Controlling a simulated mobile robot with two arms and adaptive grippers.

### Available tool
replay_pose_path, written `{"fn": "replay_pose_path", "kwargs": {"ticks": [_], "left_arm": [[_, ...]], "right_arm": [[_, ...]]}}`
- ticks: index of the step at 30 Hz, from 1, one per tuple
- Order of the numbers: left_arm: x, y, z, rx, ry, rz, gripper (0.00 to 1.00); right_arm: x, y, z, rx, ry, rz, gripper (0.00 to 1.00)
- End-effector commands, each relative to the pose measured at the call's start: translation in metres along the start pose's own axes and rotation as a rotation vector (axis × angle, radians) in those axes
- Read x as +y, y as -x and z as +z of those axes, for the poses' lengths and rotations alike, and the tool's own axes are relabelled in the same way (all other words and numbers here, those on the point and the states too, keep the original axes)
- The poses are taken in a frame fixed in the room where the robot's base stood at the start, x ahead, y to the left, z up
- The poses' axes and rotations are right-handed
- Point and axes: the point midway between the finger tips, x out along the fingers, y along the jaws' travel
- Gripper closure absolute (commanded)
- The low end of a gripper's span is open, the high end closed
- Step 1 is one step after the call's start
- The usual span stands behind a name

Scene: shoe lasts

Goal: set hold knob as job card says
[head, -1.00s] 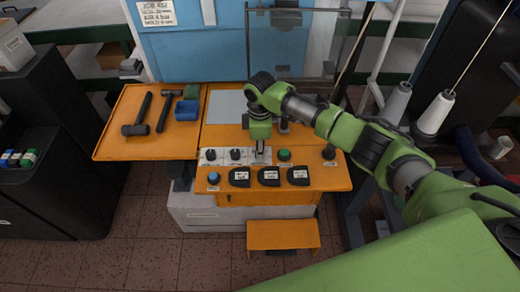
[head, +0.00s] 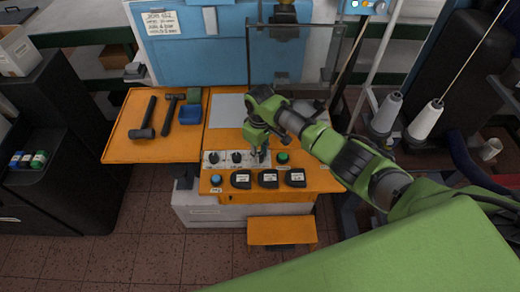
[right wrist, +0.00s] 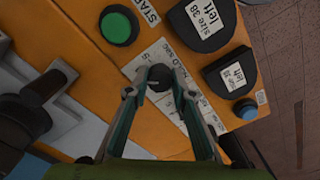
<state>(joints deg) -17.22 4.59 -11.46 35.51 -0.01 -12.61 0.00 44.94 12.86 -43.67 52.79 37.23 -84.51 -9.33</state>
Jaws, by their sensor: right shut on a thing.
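The hold knob (right wrist: 160,76) is a small dark knob on a white label strip marked "HOLD sec" in the right wrist view. My right gripper (right wrist: 160,84) is shut on it, one fingertip on each side; in the head view the gripper (head: 260,157) comes down on the orange panel (head: 228,199). Two more black knobs (head: 213,158) (head: 237,157) stand to its left on the same strip. The job card (head: 162,24) is a white sheet on the blue machine; its print is too small to read surely. My left gripper is not in view.
A green START button (right wrist: 118,27) is close to the gripper. Black lasts labelled "size 38 left" (right wrist: 205,20) and a blue button (head: 216,180) are near the panel's front edge. Hammers (head: 147,117) and a blue box (head: 190,115) lie on the left orange table.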

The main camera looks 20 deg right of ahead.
Motion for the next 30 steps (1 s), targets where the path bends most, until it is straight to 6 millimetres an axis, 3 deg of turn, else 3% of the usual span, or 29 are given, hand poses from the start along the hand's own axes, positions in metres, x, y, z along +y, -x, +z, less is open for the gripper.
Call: {"fn": "replay_pose_path", "kwargs": {"ticks": [13,30], "left_arm": [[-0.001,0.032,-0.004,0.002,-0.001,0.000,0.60],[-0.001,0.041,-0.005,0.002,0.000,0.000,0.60]], "right_arm": [[-0.001,0.004,-0.002,0.003,-0.422,-0.003,0.99],[0.001,0.002,-0.003,0.007,-0.811,0.000,0.99]]}}
